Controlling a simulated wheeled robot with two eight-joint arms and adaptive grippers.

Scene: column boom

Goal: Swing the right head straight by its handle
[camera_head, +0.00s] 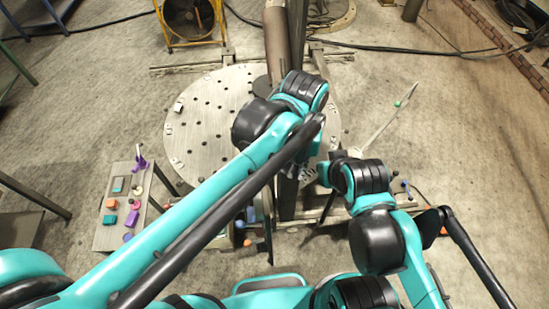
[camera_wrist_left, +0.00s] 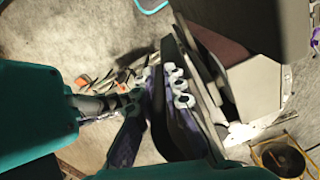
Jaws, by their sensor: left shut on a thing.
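My left arm reaches from the lower left to the middle of the head view, and its gripper (camera_head: 303,172) is beside a dark upright post (camera_head: 288,200). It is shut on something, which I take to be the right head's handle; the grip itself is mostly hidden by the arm. In the left wrist view the dark finger links of my left gripper (camera_wrist_left: 150,115) are close to a large dark block (camera_wrist_left: 250,28). I cannot make out the right head clearly. My right arm ends close by on the right; its fingers are too hidden to read.
A round perforated plate (camera_head: 205,125) lies behind my left arm, with a thick column (camera_head: 277,42) beyond. A tray (camera_head: 108,238) with coloured pieces stands left. A yellow-framed fan (camera_head: 190,18) stands at the back. A thin rod with a green knob (camera_head: 397,103) is right; the floor beyond is open.

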